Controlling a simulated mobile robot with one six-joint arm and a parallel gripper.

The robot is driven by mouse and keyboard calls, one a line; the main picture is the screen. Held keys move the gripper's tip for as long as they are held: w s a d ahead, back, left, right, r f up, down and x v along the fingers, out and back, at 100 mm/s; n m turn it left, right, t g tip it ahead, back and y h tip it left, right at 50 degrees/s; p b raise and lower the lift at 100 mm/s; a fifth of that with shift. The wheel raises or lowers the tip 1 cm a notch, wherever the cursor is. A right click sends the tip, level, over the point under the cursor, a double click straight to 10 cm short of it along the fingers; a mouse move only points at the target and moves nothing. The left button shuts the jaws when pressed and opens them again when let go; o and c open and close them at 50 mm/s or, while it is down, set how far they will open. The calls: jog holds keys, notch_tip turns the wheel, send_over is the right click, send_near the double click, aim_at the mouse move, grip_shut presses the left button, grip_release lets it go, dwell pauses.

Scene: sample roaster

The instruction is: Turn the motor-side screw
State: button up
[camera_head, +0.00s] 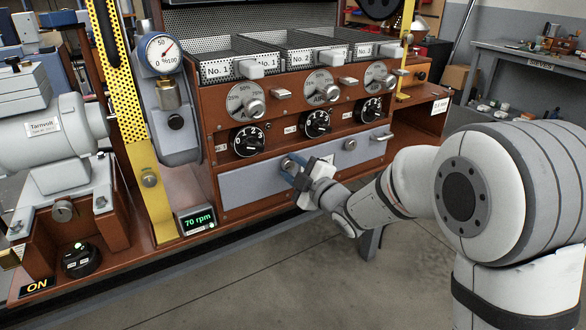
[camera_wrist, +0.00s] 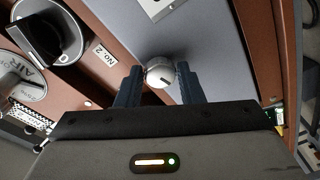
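The motor-side screw (camera_wrist: 160,73) is a round pale metal head with a dark slot, on the long grey panel (camera_head: 250,182) of the brown roaster. In the wrist view it lies between the tips of my gripper's two blue fingers (camera_wrist: 160,78). A second screw (camera_head: 350,144) sits farther right on the panel, clear of my gripper.
Black knobs (camera_head: 249,141) and silver dials (camera_head: 246,98) stick out above the panel. The grey motor (camera_head: 57,135) and a 70 rpm display (camera_head: 195,219) are to the left, beside a yellow perforated upright (camera_head: 135,130). Open floor (camera_head: 300,285) lies in front.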

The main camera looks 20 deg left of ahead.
jog(key=c, duration=0.6)
jog(key=shift+o, duration=0.2)
jog(key=shift+m, duration=0.3)
jog(key=m+b, duration=0.1)
jog(key=m, duration=0.2)
jog(key=shift+f+m+b, duration=0.1)
jog(key=shift+m+b, duration=0.2)
jog(key=m+t+b, duration=0.1)
jog(key=m, duration=0.4)
jog(key=shift+m, duration=0.4)
jog(key=m, duration=0.5)
jog(key=shift+m+t, duration=0.3)
jog(key=shift+m, duration=0.1)
jog(key=m, duration=0.6)
jog(key=shift+a+t, duration=0.1)
jog(key=shift+t, duration=0.2)
jog(key=shift+m, duration=0.3)
